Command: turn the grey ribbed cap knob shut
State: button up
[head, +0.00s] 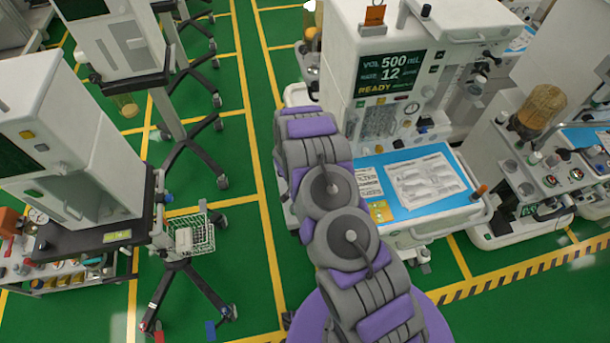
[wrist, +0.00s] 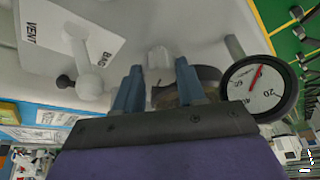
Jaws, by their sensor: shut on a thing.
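In the wrist view, the two blue-grey fingers of my gripper (wrist: 158,78) stand apart with a pale grey piece between their tips. I take this piece to be the grey ribbed cap knob (wrist: 158,57); the fingers close on its sides. Its ribs and turn angle are too small to read. A dark round part with a brownish canister (wrist: 198,74) lies behind the right finger and is partly hidden. In the head view, my arm reaches to the left side of the white anaesthesia machine (head: 345,62), and my gripper and the knob are hidden.
A round gauge (wrist: 258,88) with a red needle is close to the right finger. A white lever with a ball end (wrist: 88,82) and a label plate (wrist: 68,32) are on the left. A blue work surface (head: 405,210) juts out from the machine.

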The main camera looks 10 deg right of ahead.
jog(key=shift+a+m+g+h+p, duration=0.15)
jog(key=shift+m+g+h+p, duration=0.15)
jog(key=shift+m+p, duration=0.7)
jog(key=shift+w+f+m+b, duration=0.1)
jog(key=shift+w+m+b, duration=0.05)
jog(key=shift+m+b, duration=0.45)
jog(key=shift+w+a+f+m+g+h+b, duration=0.1)
jog(key=shift+m+g+h+b, duration=0.15)
jog(key=shift+m+b, duration=0.35)
jog(key=shift+a+m+g+h+b, duration=0.15)
jog(key=shift+m+g+b, duration=0.1)
jog(key=shift+m+b, duration=0.3)
jog(key=shift+d+m+b, duration=0.1)
jog(key=shift+m+b, duration=0.65)
jog(key=shift+b, duration=0.45)
jog(key=shift+m+g+b, duration=0.4)
jog(key=shift+b, duration=0.1)
jog(key=shift+r, duration=0.2)
jog(key=o, duration=1)
jog(key=shift+o, duration=0.3)
